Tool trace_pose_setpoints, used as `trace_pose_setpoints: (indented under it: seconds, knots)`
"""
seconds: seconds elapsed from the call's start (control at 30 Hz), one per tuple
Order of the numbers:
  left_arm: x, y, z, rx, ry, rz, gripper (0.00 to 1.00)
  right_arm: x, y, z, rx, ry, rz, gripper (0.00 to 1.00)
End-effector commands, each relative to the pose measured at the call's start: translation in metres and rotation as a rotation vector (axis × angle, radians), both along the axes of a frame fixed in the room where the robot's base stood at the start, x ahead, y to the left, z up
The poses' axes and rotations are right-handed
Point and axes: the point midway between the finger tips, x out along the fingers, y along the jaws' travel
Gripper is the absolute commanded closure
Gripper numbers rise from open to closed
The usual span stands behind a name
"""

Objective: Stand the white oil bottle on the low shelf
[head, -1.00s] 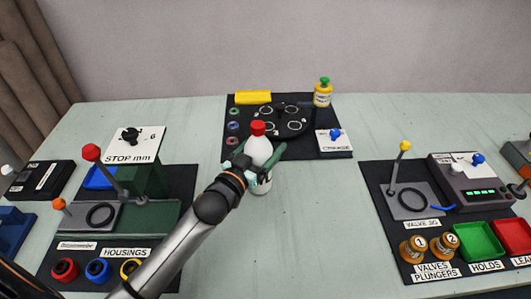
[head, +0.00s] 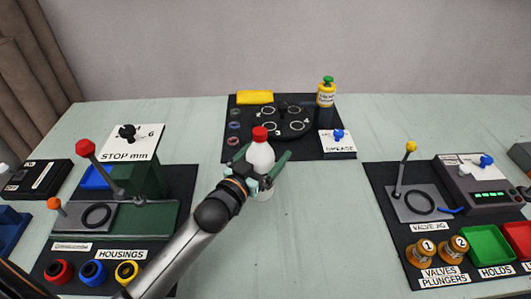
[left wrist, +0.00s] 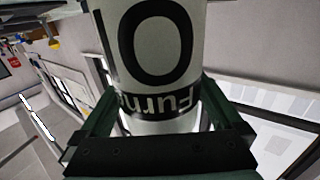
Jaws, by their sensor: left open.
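The white oil bottle (head: 261,153) with its red cap (head: 260,133) stands upright near the middle of the pale table, just in front of the black mat. My left gripper (head: 262,162) is open, with its green fingers on either side of the bottle. In the left wrist view the bottle's white body (left wrist: 150,40) with large black lettering fills the space between the open fingers (left wrist: 160,105). Part of the bottle's lower body is hidden by the gripper. I cannot make out a low shelf in these views. My right gripper is not in view.
Behind the bottle, a black mat (head: 300,150) holds a round dark plate (head: 285,126), a yellow block (head: 254,97) and a yellow grease bottle (head: 326,92). A lever press station (head: 140,180) is at left, a valve station (head: 415,204) at right. The table between is clear.

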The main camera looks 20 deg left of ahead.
Motion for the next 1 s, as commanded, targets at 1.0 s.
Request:
trace_pose_setpoints:
  seconds: [1.0]
  knots:
    - [-0.117,0.016,0.004,0.006,-0.002,0.0,0.0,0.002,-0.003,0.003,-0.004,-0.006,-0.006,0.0]
